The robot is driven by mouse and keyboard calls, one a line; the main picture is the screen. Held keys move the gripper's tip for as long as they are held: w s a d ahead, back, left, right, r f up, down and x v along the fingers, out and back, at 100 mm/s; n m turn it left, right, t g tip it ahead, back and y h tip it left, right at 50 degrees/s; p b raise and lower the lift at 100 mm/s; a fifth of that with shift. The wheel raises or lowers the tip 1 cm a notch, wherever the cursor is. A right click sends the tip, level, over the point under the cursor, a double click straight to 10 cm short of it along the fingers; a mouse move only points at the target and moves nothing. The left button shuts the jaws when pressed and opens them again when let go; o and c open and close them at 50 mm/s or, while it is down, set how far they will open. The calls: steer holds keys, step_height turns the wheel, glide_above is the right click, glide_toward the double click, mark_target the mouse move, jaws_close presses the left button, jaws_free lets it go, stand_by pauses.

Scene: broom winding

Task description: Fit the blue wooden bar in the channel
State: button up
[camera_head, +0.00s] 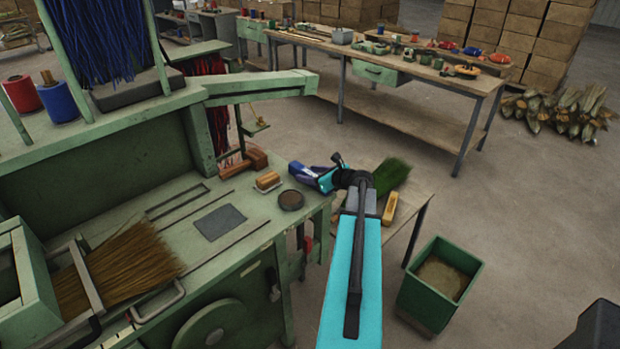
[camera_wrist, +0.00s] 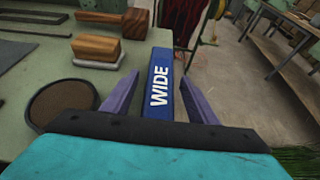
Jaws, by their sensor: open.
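The blue wooden bar (camera_wrist: 159,75), marked "WIDE" in white, lies at the right edge of the green bench; its blue end also shows in the head view (camera_head: 299,171). My gripper (camera_wrist: 160,80) is open, with one purple finger on each side of the bar and a gap to each. In the head view my gripper (camera_head: 318,178) is at the bench's right edge, partly hiding the bar. Two parallel dark strips (camera_head: 176,202) on the bench top may be the channel; I cannot tell for certain.
A wooden block with a pale base (camera_head: 267,181) and a round dark dish (camera_head: 291,200) sit close left of the bar. A dark flat plate (camera_head: 220,222) and a straw broom head (camera_head: 120,265) lie further left. A green bin (camera_head: 440,283) stands right.

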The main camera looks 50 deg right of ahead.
jaws_close()
stand_by(0.3)
steer(key=shift+r, duration=0.15)
